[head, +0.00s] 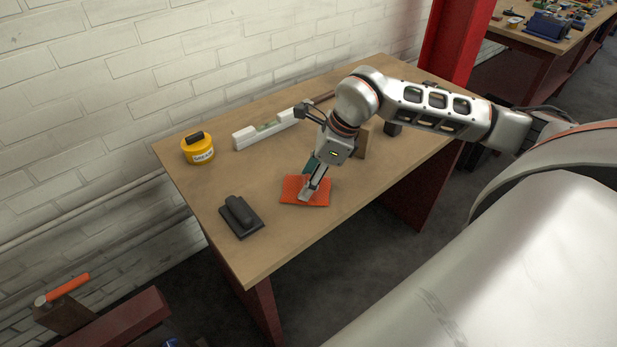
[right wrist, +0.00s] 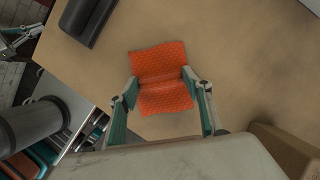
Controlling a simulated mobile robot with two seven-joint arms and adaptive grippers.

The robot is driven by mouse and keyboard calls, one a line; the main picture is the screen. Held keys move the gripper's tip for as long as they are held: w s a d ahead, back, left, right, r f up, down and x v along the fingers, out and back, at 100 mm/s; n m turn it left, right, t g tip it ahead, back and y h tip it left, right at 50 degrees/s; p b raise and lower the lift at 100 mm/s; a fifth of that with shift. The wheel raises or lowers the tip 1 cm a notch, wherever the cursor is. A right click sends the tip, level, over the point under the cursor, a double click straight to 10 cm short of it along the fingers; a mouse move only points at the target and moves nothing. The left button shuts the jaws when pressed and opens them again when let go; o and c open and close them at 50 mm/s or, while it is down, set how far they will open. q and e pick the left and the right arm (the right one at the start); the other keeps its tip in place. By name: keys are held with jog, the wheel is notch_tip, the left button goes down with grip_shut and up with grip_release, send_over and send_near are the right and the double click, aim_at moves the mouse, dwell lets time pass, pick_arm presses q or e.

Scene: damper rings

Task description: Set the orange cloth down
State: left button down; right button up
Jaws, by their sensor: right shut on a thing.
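The orange cloth (head: 292,190) is a small, roughly rectangular piece near the middle of the workbench's front side. It also shows in the right wrist view (right wrist: 160,62), with a crease across its middle between the fingers. My right gripper (head: 306,194) points down onto the cloth and is shut on it; its fingertips (right wrist: 163,84) pinch it from both sides. The cloth lies nearly flat at the tabletop; whether all of it touches the wood I cannot tell. My left gripper does not show in the head view.
On the workbench (head: 270,250) a black float-like tool (head: 241,217) lies left of the cloth. A wooden block (right wrist: 285,148) stands right of the gripper. Bare wood lies between these things.

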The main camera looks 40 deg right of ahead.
jog(key=shift+f, duration=0.2)
jog(key=o, duration=1.1)
jog(key=shift+o, duration=0.2)
jog(key=v, duration=1.2)
grip_shut()
dwell(0.3)
